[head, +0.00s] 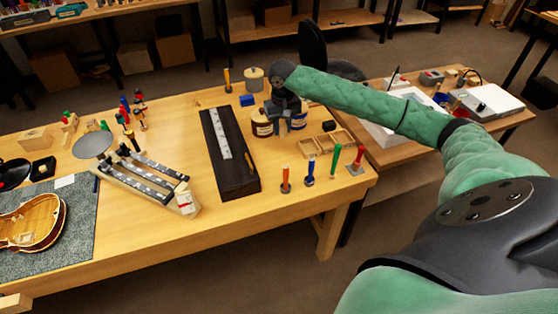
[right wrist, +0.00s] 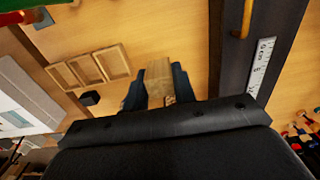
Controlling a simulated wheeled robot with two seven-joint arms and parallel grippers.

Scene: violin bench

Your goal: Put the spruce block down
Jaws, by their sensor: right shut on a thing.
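The spruce block (right wrist: 158,76) is a pale wooden block. In the right wrist view it sits between the two dark fingers of my right gripper (right wrist: 158,88), which is shut on it. In the head view my right gripper (head: 290,121) is over the back right part of the workbench (head: 212,222), close to the jars. The block is hidden or too small to make out there. I cannot tell whether the block touches the bench top. My left gripper is in neither view.
A dark board with a steel ruler (head: 222,135) lies left of the gripper. Jars (head: 262,123) stand close by. A compartment tray (head: 327,143) and a small black block (head: 328,125) are to the right. Several coloured-handled tools (head: 309,170) stand in front. Bare bench lies between.

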